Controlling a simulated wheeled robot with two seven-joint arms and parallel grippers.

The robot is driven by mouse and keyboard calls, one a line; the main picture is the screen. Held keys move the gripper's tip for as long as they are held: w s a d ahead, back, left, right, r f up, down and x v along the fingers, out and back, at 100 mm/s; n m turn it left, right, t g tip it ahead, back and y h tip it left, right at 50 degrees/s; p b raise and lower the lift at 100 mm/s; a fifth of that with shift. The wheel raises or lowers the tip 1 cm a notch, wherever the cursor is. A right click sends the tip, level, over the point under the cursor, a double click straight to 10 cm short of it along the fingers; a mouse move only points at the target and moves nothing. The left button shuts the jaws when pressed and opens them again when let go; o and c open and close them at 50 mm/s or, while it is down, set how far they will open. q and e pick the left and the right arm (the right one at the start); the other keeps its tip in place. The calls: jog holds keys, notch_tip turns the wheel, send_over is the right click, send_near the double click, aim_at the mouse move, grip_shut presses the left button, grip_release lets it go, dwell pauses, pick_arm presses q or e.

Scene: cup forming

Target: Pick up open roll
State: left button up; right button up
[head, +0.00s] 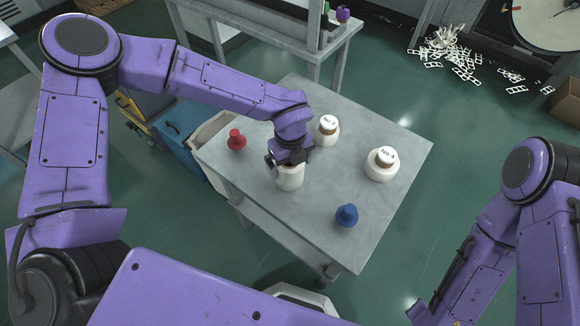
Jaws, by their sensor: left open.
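A white, roll-like container (289,178) stands upright near the left front part of the grey table (235,160). I see no label on it, and its top is mostly hidden under my gripper. My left gripper (283,161) points down at its top with open jaws. I cannot tell whether the fingers touch it. Two white containers marked No 3 (327,134) and No 4 (380,168) stand farther back and to the right. My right gripper (425,312) hangs low at the bottom right, off the table; its jaws are not clear.
A red knobbed piece (237,141) stands near the table's left edge. A blue one (346,216) stands near the front right edge. A blue bin (187,130) is left of the table, and white pieces (465,62) lie on the floor behind.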

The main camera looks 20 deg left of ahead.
pick_arm(q)
notch_tip(320, 180, down, 2)
jog(key=shift+a+f, duration=0.1)
jog(key=shift+a, duration=0.05)
jog(key=c, duration=0.9)
jog(key=shift+c, duration=0.2)
